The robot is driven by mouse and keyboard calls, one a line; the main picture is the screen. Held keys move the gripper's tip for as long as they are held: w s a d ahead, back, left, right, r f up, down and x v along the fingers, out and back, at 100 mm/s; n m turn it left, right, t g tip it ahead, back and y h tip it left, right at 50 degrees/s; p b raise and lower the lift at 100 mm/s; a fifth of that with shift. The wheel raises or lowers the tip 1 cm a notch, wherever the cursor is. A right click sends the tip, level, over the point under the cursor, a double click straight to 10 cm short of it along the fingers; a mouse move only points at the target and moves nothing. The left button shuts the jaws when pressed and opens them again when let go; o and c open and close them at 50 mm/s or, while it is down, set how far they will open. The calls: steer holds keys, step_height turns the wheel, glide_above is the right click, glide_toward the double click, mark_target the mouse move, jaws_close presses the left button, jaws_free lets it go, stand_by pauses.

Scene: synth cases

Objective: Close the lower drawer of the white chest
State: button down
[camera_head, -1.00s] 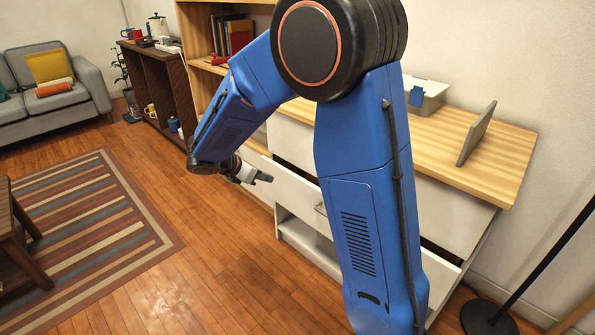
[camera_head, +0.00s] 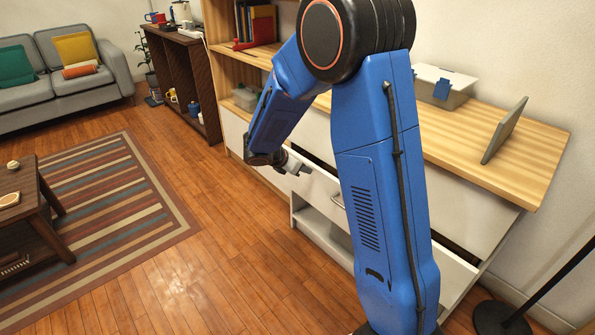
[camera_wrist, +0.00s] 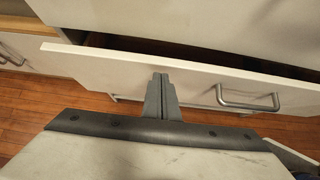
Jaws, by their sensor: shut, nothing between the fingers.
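The white chest (camera_head: 462,208) has a wooden top. Its lower drawer (camera_head: 322,186) stands partly open, with a dark gap behind the top edge of its front. The wrist view shows the drawer front (camera_wrist: 105,70) across the picture, with a metal bar handle (camera_wrist: 247,98) on the right. My gripper (camera_head: 300,169) is at the left part of the drawer front. In the wrist view my gripper (camera_wrist: 161,80) is shut and empty, its fingertips against or very near the front, left of the handle. My arm hides the middle of the chest in the head view.
An open shelf space (camera_head: 325,232) lies under the drawer. A bin (camera_head: 440,88) and an upright panel (camera_head: 505,130) stand on the chest top. A wooden shelf unit (camera_head: 225,62) is to the left. A black lamp stand (camera_head: 500,318) is at lower right. The floor in front is clear.

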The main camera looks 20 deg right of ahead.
mark_target(316, 166)
steer(key=shift+w+d, duration=0.25)
steer(key=shift+d, duration=0.35)
steer(key=shift+w+d, duration=0.25)
steer(key=shift+d, duration=0.4)
steer(key=shift+w+d, duration=0.2)
steer(key=shift+d, duration=0.4)
steer(key=shift+a, duration=0.1)
